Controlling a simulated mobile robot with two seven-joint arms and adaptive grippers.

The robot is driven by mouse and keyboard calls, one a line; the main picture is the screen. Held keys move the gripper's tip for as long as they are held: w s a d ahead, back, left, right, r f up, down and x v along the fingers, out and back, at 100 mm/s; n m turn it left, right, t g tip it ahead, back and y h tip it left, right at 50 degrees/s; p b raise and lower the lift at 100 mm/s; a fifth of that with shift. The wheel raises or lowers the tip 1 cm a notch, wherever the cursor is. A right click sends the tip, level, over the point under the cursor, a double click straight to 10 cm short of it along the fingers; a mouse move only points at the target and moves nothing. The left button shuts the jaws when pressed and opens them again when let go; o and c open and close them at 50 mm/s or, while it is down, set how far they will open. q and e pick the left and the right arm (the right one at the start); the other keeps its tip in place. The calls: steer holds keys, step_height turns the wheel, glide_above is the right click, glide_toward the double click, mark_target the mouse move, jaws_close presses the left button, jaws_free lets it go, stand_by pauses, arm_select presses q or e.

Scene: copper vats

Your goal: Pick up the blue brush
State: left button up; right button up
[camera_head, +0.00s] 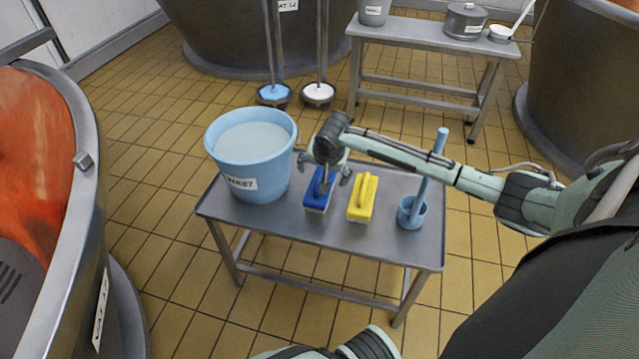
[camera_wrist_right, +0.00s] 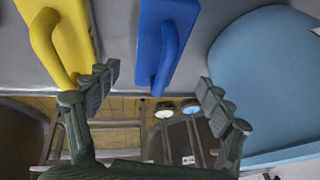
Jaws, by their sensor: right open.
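The blue brush (camera_head: 315,203) lies on the grey metal table, between the light blue bucket and the yellow brush (camera_head: 361,208). My right gripper (camera_head: 325,172) is open above the blue brush and partly hides it in the head view. In the right wrist view, the blue brush (camera_wrist_right: 150,30) with its raised handle (camera_wrist_right: 166,58) shows between the two spread fingers of the right gripper (camera_wrist_right: 157,90), which appear apart from it. The yellow brush (camera_wrist_right: 72,20) is on the left there. My left gripper is not in view.
On the table (camera_head: 335,238) stand the light blue bucket (camera_head: 250,165) with an inked label and a small blue cup (camera_head: 411,218) holding a blue-handled tool (camera_head: 432,165). A large vat (camera_head: 95,235) is on the left. A second bench (camera_head: 425,38) with pots stands behind.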

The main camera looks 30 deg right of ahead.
steer(key=shift+w+d+f, duration=0.1)
steer(key=shift+w+f, duration=0.05)
steer(key=shift+f, duration=0.35)
steer(key=x, duration=0.4)
steer(key=shift+d+f+b, duration=0.15)
steer(key=shift+f+b, duration=0.15)
steer(key=shift+f, duration=0.25)
steer(key=c, duration=1.2)
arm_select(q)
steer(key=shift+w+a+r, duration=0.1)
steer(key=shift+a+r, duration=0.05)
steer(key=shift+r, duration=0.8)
arm_select(e)
steer(key=shift+c, duration=1.1)
